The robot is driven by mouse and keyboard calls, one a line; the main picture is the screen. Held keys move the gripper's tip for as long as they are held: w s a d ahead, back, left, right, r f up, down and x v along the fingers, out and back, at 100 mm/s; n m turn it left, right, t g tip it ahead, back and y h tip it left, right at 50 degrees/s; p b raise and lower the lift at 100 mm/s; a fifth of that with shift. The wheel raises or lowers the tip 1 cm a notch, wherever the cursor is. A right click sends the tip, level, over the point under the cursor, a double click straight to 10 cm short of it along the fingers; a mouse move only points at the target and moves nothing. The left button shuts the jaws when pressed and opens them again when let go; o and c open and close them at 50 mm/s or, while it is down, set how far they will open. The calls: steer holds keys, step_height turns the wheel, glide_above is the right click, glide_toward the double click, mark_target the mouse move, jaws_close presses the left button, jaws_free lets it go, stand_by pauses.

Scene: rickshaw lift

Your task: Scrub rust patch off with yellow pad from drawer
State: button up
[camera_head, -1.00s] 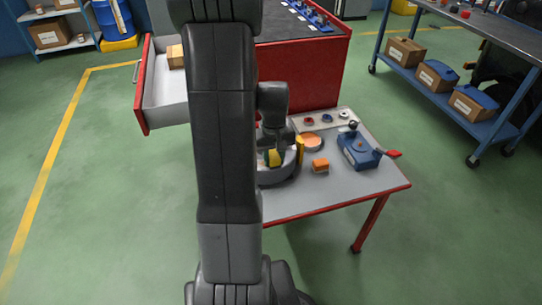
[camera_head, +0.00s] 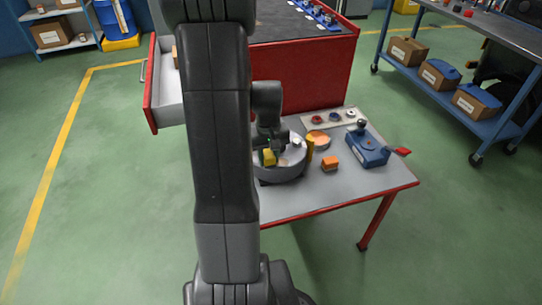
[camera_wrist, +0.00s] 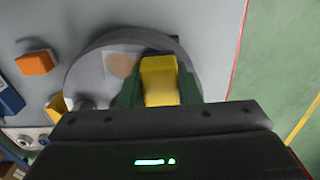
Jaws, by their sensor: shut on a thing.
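My gripper (camera_head: 268,150) is over the round grey disc (camera_head: 298,172) on the low table, shut on the yellow pad (camera_head: 269,158). In the wrist view, the yellow pad (camera_wrist: 160,80) sits between two dark green fingers, above or against the disc (camera_wrist: 88,68); contact cannot be told. A faint orange-brown rust patch (camera_wrist: 122,65) shows on the disc, just left of the pad. The red-fronted drawer (camera_head: 168,98) stands open at the left, partly hidden by my arm.
An orange block (camera_head: 330,163), a blue device (camera_head: 367,150) with a red handle and a yellow post (camera_head: 310,148) stand on the table (camera_head: 350,190). A strip with small knobs (camera_head: 330,118) lies behind. A blue cart (camera_head: 500,115) with boxes stands at the right. Green floor is clear in front.

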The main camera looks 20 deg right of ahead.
mark_target(268, 154)
steer(key=shift+a+r+p, duration=0.1)
steer(key=shift+r+p, duration=2.9)
steer(key=shift+r, duration=0.95)
